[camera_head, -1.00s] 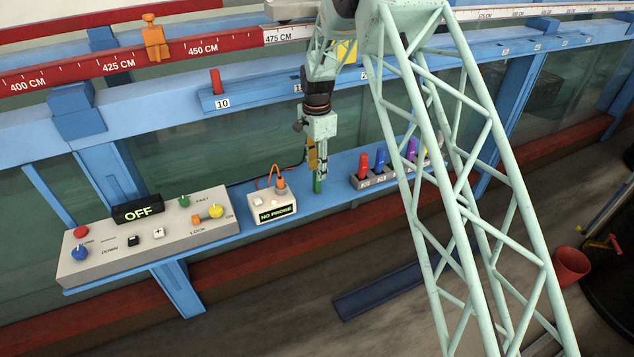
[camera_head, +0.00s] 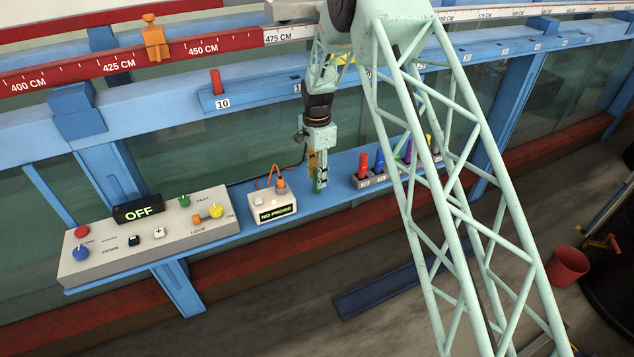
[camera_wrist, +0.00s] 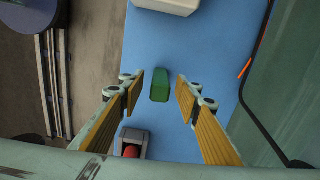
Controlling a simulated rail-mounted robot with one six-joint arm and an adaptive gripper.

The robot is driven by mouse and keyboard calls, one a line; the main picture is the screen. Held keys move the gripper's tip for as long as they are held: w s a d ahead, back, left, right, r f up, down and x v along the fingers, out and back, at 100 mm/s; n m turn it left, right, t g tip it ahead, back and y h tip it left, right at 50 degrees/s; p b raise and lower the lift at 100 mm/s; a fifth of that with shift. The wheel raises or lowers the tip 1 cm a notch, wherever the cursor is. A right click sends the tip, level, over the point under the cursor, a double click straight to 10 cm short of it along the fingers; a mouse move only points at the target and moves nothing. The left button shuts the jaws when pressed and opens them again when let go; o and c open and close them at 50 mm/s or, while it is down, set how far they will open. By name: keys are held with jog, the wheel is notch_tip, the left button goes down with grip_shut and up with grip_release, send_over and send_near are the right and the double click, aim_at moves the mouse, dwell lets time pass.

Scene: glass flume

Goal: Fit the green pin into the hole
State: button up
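The green pin (camera_wrist: 160,85) is on the blue shelf, seen from above in the wrist view. In the head view only a small green part (camera_head: 317,186) shows under my gripper (camera_head: 318,172). My gripper (camera_wrist: 160,92) is open, its yellow-padded fingers on either side of the pin with a visible gap on both sides. I cannot make out an empty hole. A labelled blue rail (camera_head: 250,99) above the shelf carries a red pin (camera_head: 216,81) at mark 10; my arm covers part of this rail.
A grey rack (camera_head: 372,182) with red, blue, purple and yellow pins is right of my gripper, partly behind my arm. A probe box (camera_head: 272,206) reading "NO PROBE" and a control panel (camera_head: 150,237) reading "OFF" stand to the left.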

jog(key=shift+c, duration=0.6)
jog(key=c, duration=0.9)
jog(key=shift+r, duration=0.1)
jog(key=shift+r, duration=1.7)
jog(key=s+d, duration=0.1)
jog(key=s, duration=0.4)
jog(key=s+d+r+b, duration=0.1)
jog(key=s+d, duration=0.1)
jog(key=s, duration=0.3)
jog(key=s+d+b, duration=0.1)
jog(key=s, duration=0.4)
jog(key=shift+s+d+r, duration=0.2)
